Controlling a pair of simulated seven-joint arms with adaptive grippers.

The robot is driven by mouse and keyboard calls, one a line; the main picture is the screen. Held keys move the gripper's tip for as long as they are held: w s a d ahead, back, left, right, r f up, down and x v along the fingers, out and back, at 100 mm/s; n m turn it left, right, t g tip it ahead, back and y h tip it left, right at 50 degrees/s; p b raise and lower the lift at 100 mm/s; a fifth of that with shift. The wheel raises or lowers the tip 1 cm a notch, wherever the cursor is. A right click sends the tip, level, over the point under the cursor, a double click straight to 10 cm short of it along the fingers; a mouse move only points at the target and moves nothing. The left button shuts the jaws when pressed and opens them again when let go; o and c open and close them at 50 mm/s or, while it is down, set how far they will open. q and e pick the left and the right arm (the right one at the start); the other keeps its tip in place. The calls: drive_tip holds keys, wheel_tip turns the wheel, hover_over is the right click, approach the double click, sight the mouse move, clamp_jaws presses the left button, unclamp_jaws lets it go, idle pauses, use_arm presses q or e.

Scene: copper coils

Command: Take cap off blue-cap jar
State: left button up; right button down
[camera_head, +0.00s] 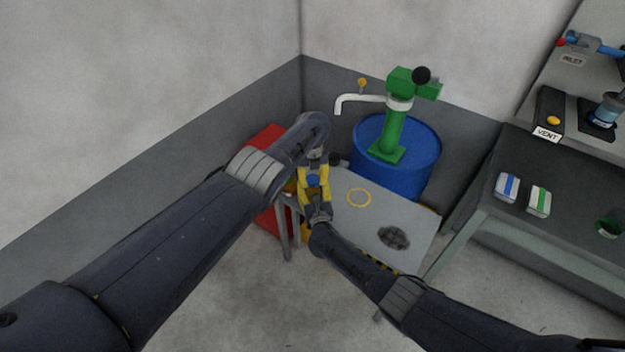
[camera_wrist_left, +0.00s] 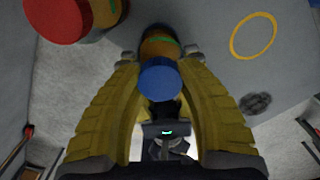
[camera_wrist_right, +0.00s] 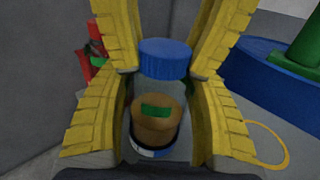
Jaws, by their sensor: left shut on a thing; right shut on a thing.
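The blue-cap jar (camera_wrist_right: 155,125) is a clear jar with brown contents and a green label. In the right wrist view it stands between the yellow fingers of my right gripper (camera_wrist_right: 158,80), which are shut on it. The blue cap (camera_wrist_right: 165,60) is above it, between the fingers of my left gripper (camera_wrist_left: 160,65), which come from above and are shut on it. A greyish band lies between cap and brown contents; I cannot tell whether it is clear glass or a gap. In the head view both grippers meet around the blue cap (camera_head: 313,181), hiding most of the jar.
The grippers are over the left side of a grey table (camera_head: 420,225) with a yellow ring (camera_head: 359,198) and a dark round patch (camera_head: 393,237). A red-topped jar (camera_wrist_left: 55,18) stands close by. A blue drum (camera_head: 420,160) with a green pump (camera_head: 390,140) stands behind.

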use_arm(q)
clamp_jaws()
drive_tip(key=n, duration=1.7)
use_arm(e)
drive_tip(key=shift+d, duration=0.1)
use_arm(q)
drive_tip(key=n, duration=1.6)
drive_tip(key=shift+r+n, duration=0.1)
drive_tip(key=shift+n, duration=0.3)
drive_tip(key=n, duration=0.4)
drive_tip(key=shift+n, duration=0.3)
drive_tip(key=n, duration=0.4)
drive_tip(key=shift+n, duration=0.3)
use_arm(e)
drive_tip(key=shift+c, duration=1.2)
unclamp_jaws()
